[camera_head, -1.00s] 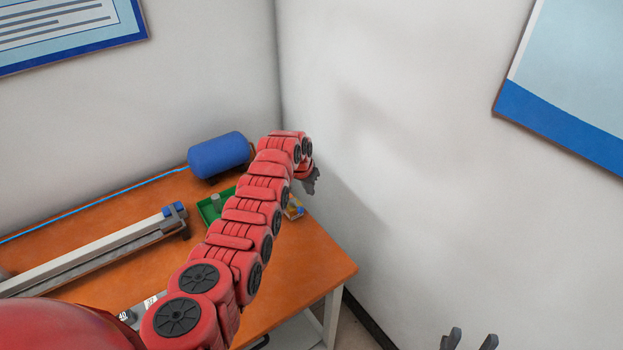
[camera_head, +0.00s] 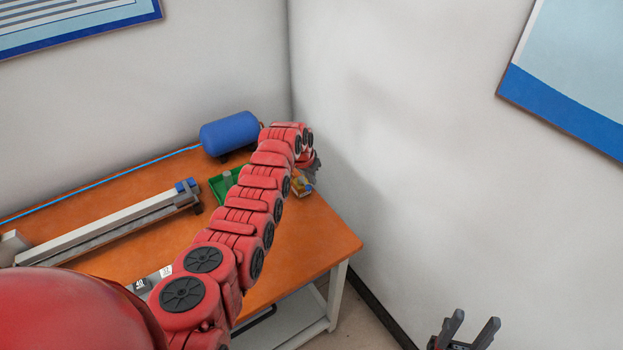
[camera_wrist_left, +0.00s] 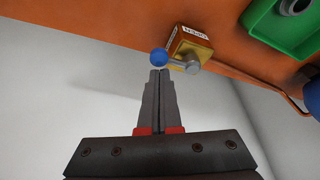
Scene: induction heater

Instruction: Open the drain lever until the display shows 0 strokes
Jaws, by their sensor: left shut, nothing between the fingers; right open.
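The drain lever is a short grey arm with a blue ball knob (camera_wrist_left: 159,57) on a brass valve block (camera_wrist_left: 190,44) with an "OPEN" label. In the head view the brass block (camera_head: 302,187) is partly hidden beside my left arm, near the table's right end. My left gripper (camera_wrist_left: 160,72) is shut and empty, its fingertips right at the blue knob; I cannot tell whether they touch it. It also shows in the head view (camera_head: 316,165), mostly hidden by its arm. My right gripper (camera_head: 469,328) is open and empty at the bottom right, away from the table. No stroke display is readable.
A green tray (camera_head: 217,186) and a blue cylinder (camera_head: 229,132) stand on the orange table (camera_head: 310,240) near the lever. A long grey rail (camera_head: 110,225) lies to the left. Walls close off the back and right sides.

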